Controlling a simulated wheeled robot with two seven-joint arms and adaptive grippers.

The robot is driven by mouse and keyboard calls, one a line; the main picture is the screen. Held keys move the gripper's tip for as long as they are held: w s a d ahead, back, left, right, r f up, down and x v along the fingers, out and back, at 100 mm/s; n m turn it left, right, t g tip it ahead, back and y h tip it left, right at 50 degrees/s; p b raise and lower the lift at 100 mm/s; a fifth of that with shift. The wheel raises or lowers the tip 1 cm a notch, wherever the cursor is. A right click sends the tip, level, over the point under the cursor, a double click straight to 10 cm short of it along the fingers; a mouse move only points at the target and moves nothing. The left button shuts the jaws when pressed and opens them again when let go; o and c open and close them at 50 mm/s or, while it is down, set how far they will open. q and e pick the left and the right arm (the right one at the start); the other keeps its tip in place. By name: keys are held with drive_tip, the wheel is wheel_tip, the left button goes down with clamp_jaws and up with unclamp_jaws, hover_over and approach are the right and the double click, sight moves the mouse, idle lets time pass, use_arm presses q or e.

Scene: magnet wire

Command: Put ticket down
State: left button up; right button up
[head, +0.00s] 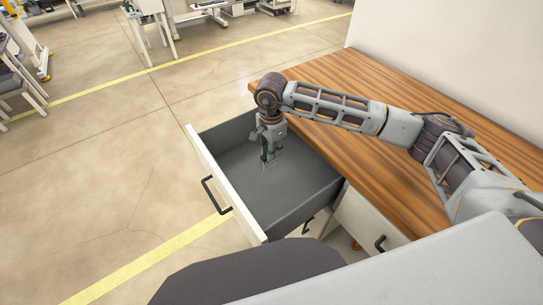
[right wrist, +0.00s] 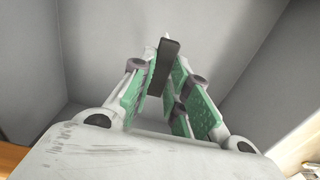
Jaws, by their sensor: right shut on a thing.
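My right gripper (head: 268,159) reaches down into the open drawer (head: 226,135), over its grey floor. In the right wrist view the green-padded fingers (right wrist: 168,88) are closed on a thin, dark, narrow piece (right wrist: 168,58), seen nearly edge-on. It appears to be the ticket, but no markings show. In the head view the held piece is too small to make out clearly, and I cannot tell whether it touches the drawer floor. My left gripper is out of view.
The drawer's white front (head: 224,187) with a black handle (head: 216,194) stands pulled out from the wooden-topped desk (head: 335,75). Drawer walls surround my right gripper. A dark rounded seat-like shape (head: 250,272) is at the bottom. The drawer floor around the gripper looks clear.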

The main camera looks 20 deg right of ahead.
drive_tip(key=shift+f, duration=0.1)
drive_tip(key=shift+f+p, duration=0.4)
drive_tip(key=shift+f, duration=1.35)
drive_tip(key=shift+f+b, duration=0.65)
drive_tip(key=shift+b, duration=0.15)
drive_tip(key=o, duration=0.9)
drive_tip(key=shift+c, duration=0.2)
drive_tip(key=shift+r+p, duration=0.25)
drive_tip(key=shift+p, duration=0.05)
drive_tip(key=shift+r+p, duration=0.45)
drive_tip(key=shift+p, duration=0.05)
wheel_tip(320, 180, up, 12)
drive_tip(key=b, duration=0.2)
drive_tip(key=shift+b, duration=0.3)
